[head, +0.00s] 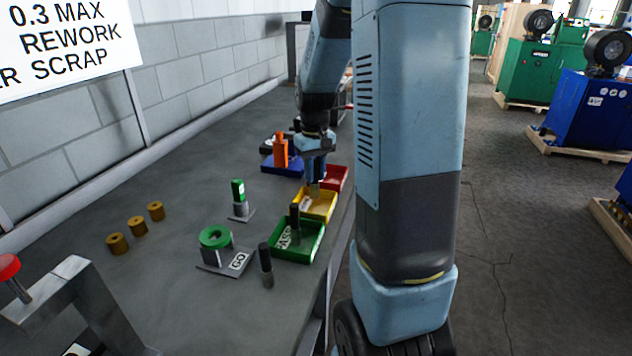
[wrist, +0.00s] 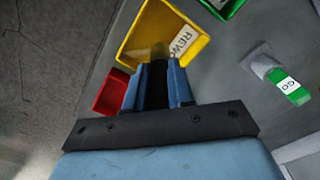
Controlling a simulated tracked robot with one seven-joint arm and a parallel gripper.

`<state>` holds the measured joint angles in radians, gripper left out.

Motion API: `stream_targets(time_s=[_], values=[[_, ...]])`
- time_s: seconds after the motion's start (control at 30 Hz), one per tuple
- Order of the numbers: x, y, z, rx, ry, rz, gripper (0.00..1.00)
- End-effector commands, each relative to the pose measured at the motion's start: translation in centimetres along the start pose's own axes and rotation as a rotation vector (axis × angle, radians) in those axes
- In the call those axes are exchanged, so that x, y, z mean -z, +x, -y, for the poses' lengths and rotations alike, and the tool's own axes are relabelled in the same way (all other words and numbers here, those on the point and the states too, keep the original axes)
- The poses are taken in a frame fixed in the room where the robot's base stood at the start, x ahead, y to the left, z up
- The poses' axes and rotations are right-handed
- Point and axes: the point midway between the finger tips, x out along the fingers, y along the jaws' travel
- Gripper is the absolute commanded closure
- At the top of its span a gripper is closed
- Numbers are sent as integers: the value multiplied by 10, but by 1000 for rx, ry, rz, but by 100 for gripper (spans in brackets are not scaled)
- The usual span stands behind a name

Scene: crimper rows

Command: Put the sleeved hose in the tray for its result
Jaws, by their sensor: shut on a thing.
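My gripper (head: 316,176) is shut on a dark hose (wrist: 157,82) with a grey metal sleeve (wrist: 160,51) at its far end. The gripper points down over the yellow tray (head: 322,209), which carries a partly visible label reading "REW" in the wrist view (wrist: 150,20). The sleeve end shows against the tray's inside; whether it touches the floor I cannot tell. The red tray (head: 337,177) is just beyond and looks empty. The green tray (head: 300,256) is nearer, with another dark hose (head: 295,217) standing in it. Most of the held hose is hidden by my fingers.
A dark hose (head: 265,262) stands on the bench beside a green ring gauge (head: 215,237) on a plate marked GO. A green-topped gauge (head: 238,190) stands behind. A blue base with an orange fixture (head: 281,152) is beyond. Several brass rings (head: 137,226) lie left. A sign (head: 65,38) mentions 0.3 max rework.

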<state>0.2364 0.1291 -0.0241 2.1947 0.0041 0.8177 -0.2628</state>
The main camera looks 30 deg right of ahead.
Motion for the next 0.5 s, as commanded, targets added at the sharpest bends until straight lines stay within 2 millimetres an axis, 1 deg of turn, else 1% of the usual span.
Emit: stream_targets(time_s=[0.1,0.3,0.5], values=[[5,7,1,0,0,1,100],[4,33,1,1,1,2,100],[4,35,0,0,1,0,100]])
